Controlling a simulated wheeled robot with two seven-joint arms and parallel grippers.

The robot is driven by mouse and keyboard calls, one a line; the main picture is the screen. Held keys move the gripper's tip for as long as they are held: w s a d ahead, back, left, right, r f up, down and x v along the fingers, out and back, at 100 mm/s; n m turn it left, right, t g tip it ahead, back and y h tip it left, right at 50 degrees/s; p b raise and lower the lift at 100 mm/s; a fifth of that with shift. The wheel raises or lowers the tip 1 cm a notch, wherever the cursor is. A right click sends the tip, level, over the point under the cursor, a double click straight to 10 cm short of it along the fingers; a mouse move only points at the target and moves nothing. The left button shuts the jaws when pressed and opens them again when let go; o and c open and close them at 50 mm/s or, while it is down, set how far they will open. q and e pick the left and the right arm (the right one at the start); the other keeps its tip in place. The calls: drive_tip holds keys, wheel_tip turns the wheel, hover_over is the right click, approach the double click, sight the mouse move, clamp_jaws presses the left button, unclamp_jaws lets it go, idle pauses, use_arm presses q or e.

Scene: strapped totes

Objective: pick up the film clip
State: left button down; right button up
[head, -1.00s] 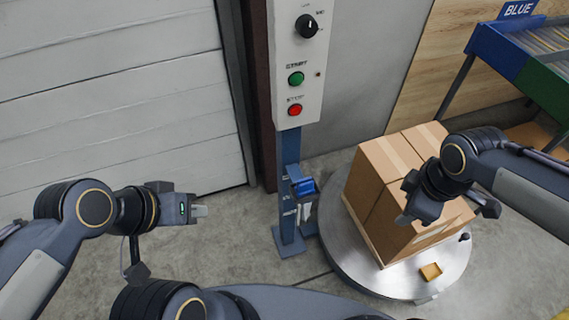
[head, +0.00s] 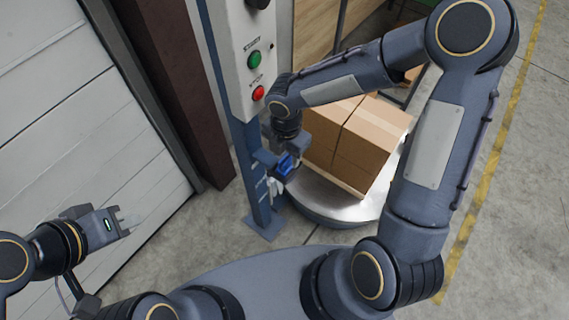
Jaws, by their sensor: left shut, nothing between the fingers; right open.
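A small blue thing (head: 286,164), which looks like the film clip, sits in a holder on the blue post (head: 249,165) below the button box. My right gripper (head: 287,168) is right at it, pointing down from above. Its fingers are open, and they and the holder partly hide the blue piece. I cannot tell whether the fingers touch it. My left gripper (head: 130,222) is shut and empty, out in front of the white door at the left.
Cardboard boxes (head: 362,140) stand on a round turntable (head: 325,203) just right of the post. The floor around my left gripper is clear.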

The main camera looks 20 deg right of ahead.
drive_tip(key=shift+f, duration=1.4)
clamp_jaws()
